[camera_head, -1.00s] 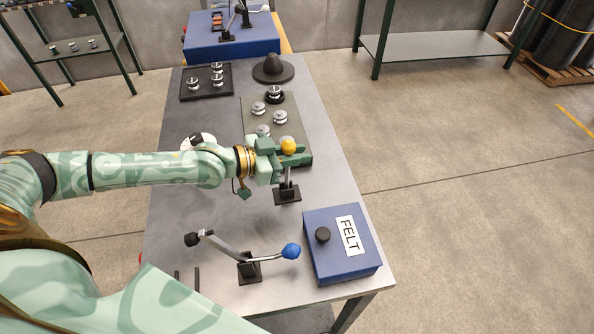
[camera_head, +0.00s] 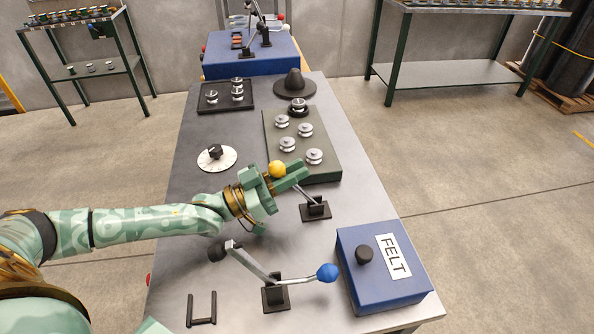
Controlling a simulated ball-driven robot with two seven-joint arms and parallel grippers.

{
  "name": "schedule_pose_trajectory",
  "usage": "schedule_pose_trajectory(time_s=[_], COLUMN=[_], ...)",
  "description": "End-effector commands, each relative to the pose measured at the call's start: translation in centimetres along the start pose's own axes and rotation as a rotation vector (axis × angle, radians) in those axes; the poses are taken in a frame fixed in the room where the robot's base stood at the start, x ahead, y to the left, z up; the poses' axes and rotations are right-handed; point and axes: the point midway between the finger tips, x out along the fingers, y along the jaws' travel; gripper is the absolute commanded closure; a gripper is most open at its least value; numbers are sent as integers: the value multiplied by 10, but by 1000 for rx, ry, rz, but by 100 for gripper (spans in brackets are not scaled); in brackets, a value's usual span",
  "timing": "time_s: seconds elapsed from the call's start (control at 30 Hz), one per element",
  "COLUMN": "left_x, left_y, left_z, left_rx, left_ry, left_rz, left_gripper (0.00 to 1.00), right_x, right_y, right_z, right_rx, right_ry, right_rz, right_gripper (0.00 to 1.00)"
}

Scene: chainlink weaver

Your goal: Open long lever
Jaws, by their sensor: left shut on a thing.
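A lever with a yellow ball knob (camera_head: 277,169) rises from a black base (camera_head: 315,211) on the table and leans to the left. My left gripper (camera_head: 284,172) is shut on the yellow knob, and its fingers hide part of the lever's shaft. A second lever with a blue ball knob (camera_head: 327,272) stands nearer, on its own black base (camera_head: 276,297). Its metal arm also runs left to a black knob (camera_head: 217,251). I cannot tell from their looks which one is called long. My right gripper is not in view.
A blue box labelled FELT (camera_head: 382,275) stands at the near right. A dark green plate (camera_head: 322,167) with several metal spools lies behind my gripper.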

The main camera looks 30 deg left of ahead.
Motion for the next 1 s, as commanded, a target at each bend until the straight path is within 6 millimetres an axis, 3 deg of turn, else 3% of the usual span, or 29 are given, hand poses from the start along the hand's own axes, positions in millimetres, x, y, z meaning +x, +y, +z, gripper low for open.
schedule_pose_trajectory(time_s=[0.47,0.5,0.57,0.6,1.0], left_x=[0,0,0,0,-2], left_y=[-4,-4,-4,-3,-2], left_z=[-7,-7,-7,-7,-3], left_rx=[4,4,4,4,1], left_ry=[14,14,14,13,5], left_rz=[-2,-2,-2,-2,-2], left_gripper=[100,81,64,62,62], right_x=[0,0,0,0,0], right_y=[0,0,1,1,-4], right_z=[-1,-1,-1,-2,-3], right_rx=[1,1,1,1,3], right_ry=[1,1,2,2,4], right_rz=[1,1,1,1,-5], right_gripper=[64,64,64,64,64])
